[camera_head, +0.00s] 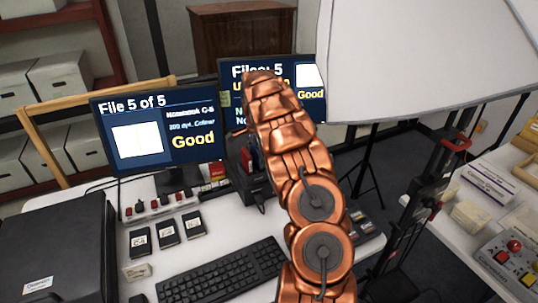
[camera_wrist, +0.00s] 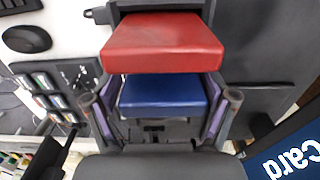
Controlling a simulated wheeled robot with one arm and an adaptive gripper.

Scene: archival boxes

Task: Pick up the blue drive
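The blue drive (camera_wrist: 163,92) stands in a black dock, below the red drive (camera_wrist: 163,43) in the wrist view. My gripper (camera_wrist: 162,108) has its two fingers apart, one on each side of the blue drive; I cannot tell whether they touch it. The red drive lies just beyond the fingertips in that view. My gripper is hidden behind the arm there.
Two monitors (camera_head: 157,163) stand behind the dock. A keyboard (camera_head: 222,272) lies in front of it, with several black labelled cards (camera_head: 166,232) and a power strip (camera_head: 160,205) to the left. A second table (camera_head: 473,225) is at the right.

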